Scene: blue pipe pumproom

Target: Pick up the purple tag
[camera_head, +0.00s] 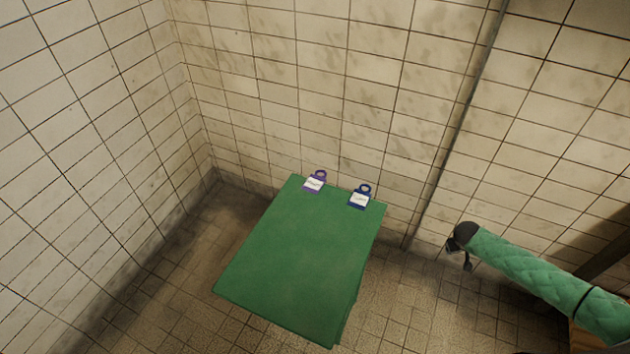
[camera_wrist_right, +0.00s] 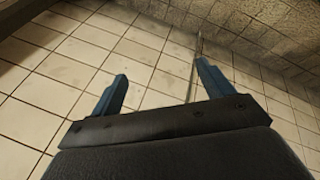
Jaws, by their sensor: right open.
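A purple tag (camera_head: 315,183) with a white label and a ring at its top lies at the far left corner of a green-topped table (camera_head: 290,260). A dark blue tag (camera_head: 360,197) of the same shape lies to its right, apart from it. My right gripper (camera_head: 461,250) is to the right of the table, away from both tags. In the right wrist view its two blue fingers (camera_wrist_right: 160,85) stand wide apart with nothing between them. Neither tag shows in the right wrist view. My left gripper is not in view.
Tiled walls (camera_head: 300,80) stand behind and to the left of the table. A thin vertical pipe (camera_head: 460,120) runs down the back wall. The tabletop is bare apart from the tags. Tiled floor (camera_head: 170,290) is clear to the left of the table.

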